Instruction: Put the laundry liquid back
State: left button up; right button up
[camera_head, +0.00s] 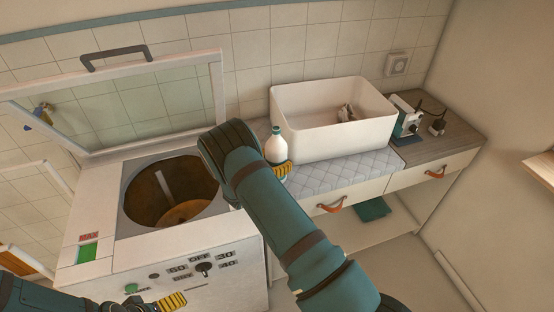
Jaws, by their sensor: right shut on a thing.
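The laundry liquid is a white bottle with a teal cap (276,148), upright at the left front of the white tub. My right gripper (283,170), with yellow fingers, is shut on its lower part; my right arm hides part of the fingers and the bottle's left side. I cannot tell whether the bottle's base touches the quilted counter mat (335,172). My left gripper (172,300) shows only as a yellow fingertip part at the bottom edge, in front of the washer's panel; its opening cannot be made out.
The top-loading washer (90,225) stands at left with its glass lid (145,105) raised and its drum open. A white tub (325,135) holding a small item stands on the counter. A small teal and white machine (405,120) is at right. Drawers with leather pulls (331,205) are below.

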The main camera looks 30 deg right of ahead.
jog(key=o, duration=1.2)
jog(key=shift+c, duration=0.2)
jog(key=shift+o, duration=0.2)
jog(key=shift+r+p, duration=0.2)
jog(key=shift+p, duration=0.1)
jog(key=b+v, duration=0.1)
jog(key=v, duration=1.1)
